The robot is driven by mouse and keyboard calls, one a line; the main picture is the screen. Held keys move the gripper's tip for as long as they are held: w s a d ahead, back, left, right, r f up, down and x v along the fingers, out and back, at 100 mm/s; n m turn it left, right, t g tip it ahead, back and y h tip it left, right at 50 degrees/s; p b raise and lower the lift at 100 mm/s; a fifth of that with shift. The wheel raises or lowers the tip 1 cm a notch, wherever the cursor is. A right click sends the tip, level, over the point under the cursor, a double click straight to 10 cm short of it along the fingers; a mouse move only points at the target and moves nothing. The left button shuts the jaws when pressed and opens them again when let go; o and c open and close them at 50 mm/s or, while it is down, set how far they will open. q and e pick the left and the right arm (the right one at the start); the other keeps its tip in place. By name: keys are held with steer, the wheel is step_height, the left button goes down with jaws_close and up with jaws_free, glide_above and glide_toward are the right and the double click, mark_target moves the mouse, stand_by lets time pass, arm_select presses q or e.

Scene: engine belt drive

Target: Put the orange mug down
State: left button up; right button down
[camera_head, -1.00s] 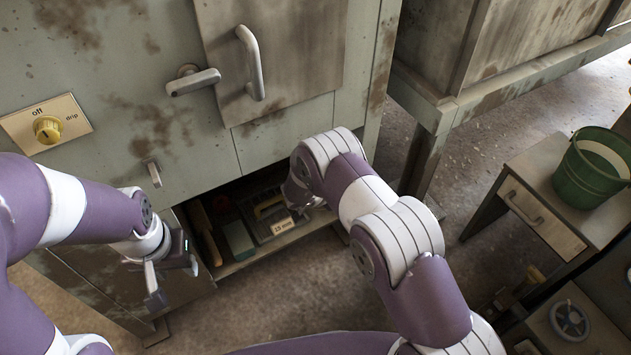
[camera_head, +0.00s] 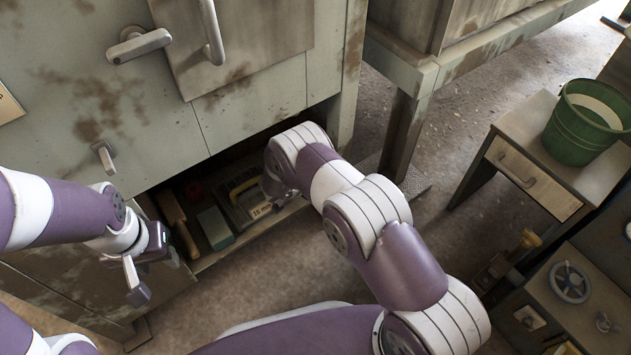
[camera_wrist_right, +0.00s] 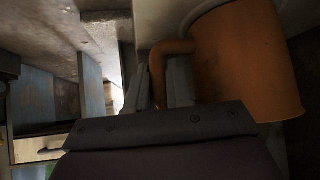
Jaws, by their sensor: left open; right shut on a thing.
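An orange mug (camera_wrist_right: 245,65) fills the upper right of the right wrist view, with its handle (camera_wrist_right: 158,70) toward the left. My right gripper (camera_wrist_right: 172,85) is shut on the mug's handle. Part of the mug lies beyond the picture edge, and what is under it cannot be told. In the head view the mug is not visible. My right arm reaches to the low open compartment of the cabinet, and its own links hide most of the hand. My left gripper (camera_head: 150,272) is open and empty in front of the cabinet, at the left.
The open compartment holds a teal block (camera_head: 215,228), a wooden-handled tool (camera_head: 176,222) and a tray with a "15 mm" label (camera_head: 261,211). A green bucket (camera_head: 585,122) stands on a small table (camera_head: 540,135) at the right. The floor between cabinet and table is mostly clear.

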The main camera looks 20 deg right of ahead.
steer(key=c, duration=1)
jaws_free()
steer(key=shift+f, duration=0.1)
steer(key=shift+r, duration=0.2)
steer(key=p+v, duration=0.6)
steer(key=v, duration=0.6)
steer(key=shift+s, duration=0.1)
